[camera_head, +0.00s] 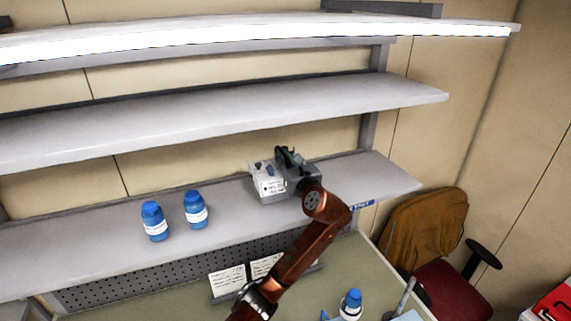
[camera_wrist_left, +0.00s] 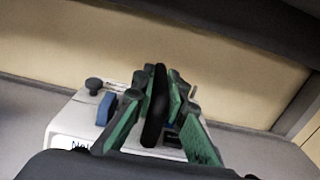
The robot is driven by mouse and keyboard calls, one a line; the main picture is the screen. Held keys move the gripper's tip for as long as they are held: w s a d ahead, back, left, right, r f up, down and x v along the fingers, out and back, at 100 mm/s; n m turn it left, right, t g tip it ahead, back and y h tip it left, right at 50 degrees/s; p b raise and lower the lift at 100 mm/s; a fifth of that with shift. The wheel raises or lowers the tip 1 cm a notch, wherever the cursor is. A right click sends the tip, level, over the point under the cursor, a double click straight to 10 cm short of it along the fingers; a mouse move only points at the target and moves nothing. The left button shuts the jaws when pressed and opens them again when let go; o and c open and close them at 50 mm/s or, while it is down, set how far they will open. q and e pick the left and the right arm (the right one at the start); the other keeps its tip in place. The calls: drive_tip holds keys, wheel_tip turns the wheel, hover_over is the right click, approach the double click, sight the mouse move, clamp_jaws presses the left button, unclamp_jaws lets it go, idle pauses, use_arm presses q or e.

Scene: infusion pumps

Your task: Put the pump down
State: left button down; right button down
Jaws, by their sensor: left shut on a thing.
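The pump (camera_head: 268,181) is a white and grey box on or just above the lower shelf (camera_head: 110,250), towards its right end. I cannot tell whether its base touches the shelf. My left gripper (camera_head: 288,157) is over the pump, at the end of the brown arm. In the left wrist view, the green-padded fingers (camera_wrist_left: 158,103) are shut on a black upright handle on the pump's top. The pump's white top (camera_wrist_left: 75,122), with a blue part and a dark knob, shows to the left of the fingers. My right gripper is not in view.
Two blue-capped bottles (camera_head: 153,221) (camera_head: 196,209) stand on the lower shelf left of the pump. A middle shelf (camera_head: 230,105) hangs above. A desk (camera_head: 350,265) with cards (camera_head: 228,281) and another blue-capped bottle (camera_head: 350,304) is below. A brown chair (camera_head: 425,225) stands at right.

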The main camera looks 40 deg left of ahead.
use_arm(q)
drive_tip(key=shift+w+f, duration=0.15)
drive_tip(key=shift+w, duration=0.2)
drive_tip(key=shift+w+f+p, duration=0.15)
drive_tip(key=shift+f+p, duration=0.3)
drive_tip(key=shift+f, duration=0.5)
drive_tip(key=shift+w+f+p, duration=0.15)
drive_tip(key=shift+f+p, duration=0.25)
drive_tip(key=shift+f, duration=0.55)
drive_tip(key=c, duration=2.3)
unclamp_jaws()
drive_tip(key=shift+f, duration=0.2)
drive_tip(key=shift+c, duration=0.2)
drive_tip(key=o, duration=0.4)
